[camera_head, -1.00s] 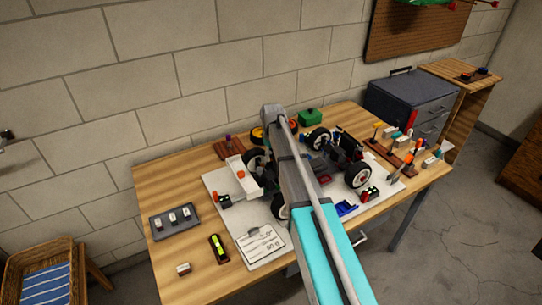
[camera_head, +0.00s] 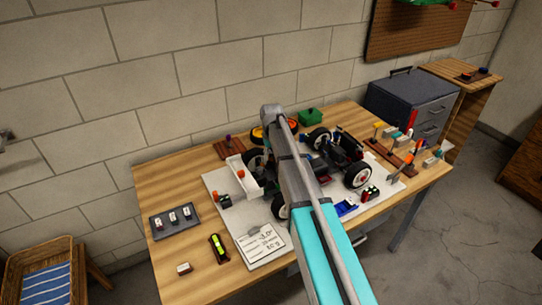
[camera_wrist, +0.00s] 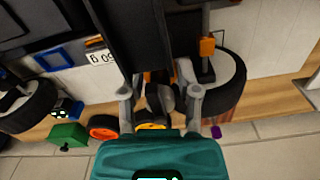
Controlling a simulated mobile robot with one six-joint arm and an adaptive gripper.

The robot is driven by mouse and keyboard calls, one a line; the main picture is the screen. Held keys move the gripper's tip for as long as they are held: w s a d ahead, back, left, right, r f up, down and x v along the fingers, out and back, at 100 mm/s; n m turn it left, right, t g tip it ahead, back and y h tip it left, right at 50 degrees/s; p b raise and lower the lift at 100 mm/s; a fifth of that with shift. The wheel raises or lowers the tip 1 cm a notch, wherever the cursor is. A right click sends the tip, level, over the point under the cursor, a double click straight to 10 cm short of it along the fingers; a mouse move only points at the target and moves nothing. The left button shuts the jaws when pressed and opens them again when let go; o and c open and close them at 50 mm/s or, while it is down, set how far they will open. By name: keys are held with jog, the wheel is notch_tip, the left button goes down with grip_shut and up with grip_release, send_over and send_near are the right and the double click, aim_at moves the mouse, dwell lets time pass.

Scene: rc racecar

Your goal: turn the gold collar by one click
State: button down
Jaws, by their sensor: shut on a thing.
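The RC car (camera_head: 340,165) stands on a white mat (camera_head: 215,185) on the workbench, partly hidden behind my arm in the head view. In the wrist view, my gripper (camera_wrist: 162,80) has its two grey fingers closed in under a dark flat part of the car. A small orange-gold bit (camera_wrist: 152,77) shows between the fingertips. It looks like the gold collar, but it is mostly hidden by the fingers and shadow, so its turn position cannot be read. In the head view my arm hides the fingers.
A card (camera_head: 262,245) with writing lies at the mat's front. A grey tray (camera_head: 174,220) with small blocks and a black-and-yellow tool (camera_head: 218,247) are at the left. A green box (camera_head: 310,117) stands at the back. A wheel (camera_wrist: 222,82) is close to my right finger.

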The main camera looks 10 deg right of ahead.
jog(key=shift+c, duration=1.6)
grip_release()
jog(key=shift+r, duration=0.1)
